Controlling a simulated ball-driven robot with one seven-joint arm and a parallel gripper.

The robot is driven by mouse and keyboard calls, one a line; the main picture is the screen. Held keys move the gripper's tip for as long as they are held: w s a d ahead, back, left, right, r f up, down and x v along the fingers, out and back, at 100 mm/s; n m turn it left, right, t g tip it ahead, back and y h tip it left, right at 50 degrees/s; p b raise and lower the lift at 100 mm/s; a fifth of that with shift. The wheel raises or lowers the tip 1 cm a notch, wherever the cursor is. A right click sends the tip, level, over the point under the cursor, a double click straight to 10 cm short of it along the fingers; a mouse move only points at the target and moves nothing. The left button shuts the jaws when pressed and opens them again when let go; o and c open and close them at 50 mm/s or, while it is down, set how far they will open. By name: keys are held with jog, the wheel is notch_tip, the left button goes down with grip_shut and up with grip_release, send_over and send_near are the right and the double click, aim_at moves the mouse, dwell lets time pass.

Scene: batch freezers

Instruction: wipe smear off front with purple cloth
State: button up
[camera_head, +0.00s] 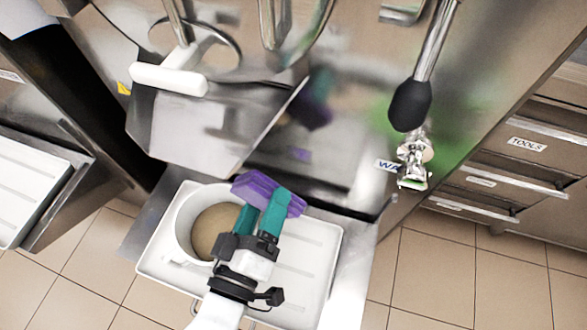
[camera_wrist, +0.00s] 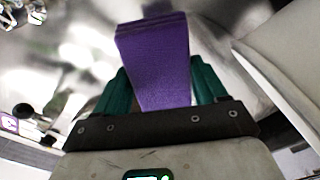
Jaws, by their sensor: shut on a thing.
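My gripper (camera_head: 260,215) has teal fingers and is shut on the folded purple cloth (camera_head: 268,193). The cloth is a thick pad that sticks out ahead of the fingers; it also fills the middle of the wrist view (camera_wrist: 155,60). In the head view my gripper and the cloth are over the right rim of a white tub. The freezer's shiny metal front (camera_head: 340,150) lies ahead of the cloth, with a blurred purple reflection on it. A blurred green patch (camera_head: 455,140) shows on the metal at right; I cannot tell whether it is a smear or a reflection.
The white tub (camera_head: 185,225) with brown contents stands in a white tray (camera_head: 320,250) on the shelf below the front. A slanted metal chute (camera_head: 185,130) and a white-handled lever (camera_head: 168,79) jut out at left. A black-knobbed lever (camera_head: 410,105) and a tap (camera_head: 415,155) are at right.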

aim_at(289, 152)
jog(key=w, duration=0.2)
jog(key=w+d+f+b, duration=0.1)
jog(key=w, duration=0.1)
jog(key=w+d+b, duration=0.1)
jog(key=w, duration=0.1)
jog(key=shift+w+d+f, duration=0.15)
jog(key=shift+f, duration=0.2)
jog(key=shift+b+x, duration=0.45)
jog(key=shift+x, duration=0.6)
dwell(0.7)
jog(key=shift+s+d, duration=0.25)
jog(key=shift+d, duration=0.35)
jog(key=shift+s+d, duration=0.25)
jog(key=shift+d, duration=0.35)
jog(key=shift+s+d, duration=0.3)
jog(key=shift+d, duration=0.3)
jog(key=shift+w+d, duration=0.1)
jog(key=shift+w+a+b, duration=0.3)
jog(key=shift+w+a, duration=0.1)
jog(key=shift+a, duration=0.4)
jog(key=shift+w+a+b, duration=0.3)
jog(key=shift+w+a, duration=0.05)
jog(key=shift+a, duration=0.4)
jog(key=shift+w+a, duration=0.15)
jog(key=shift+a, duration=0.1)
jog(key=shift+c, duration=0.4)
jog(key=shift+r, duration=0.1)
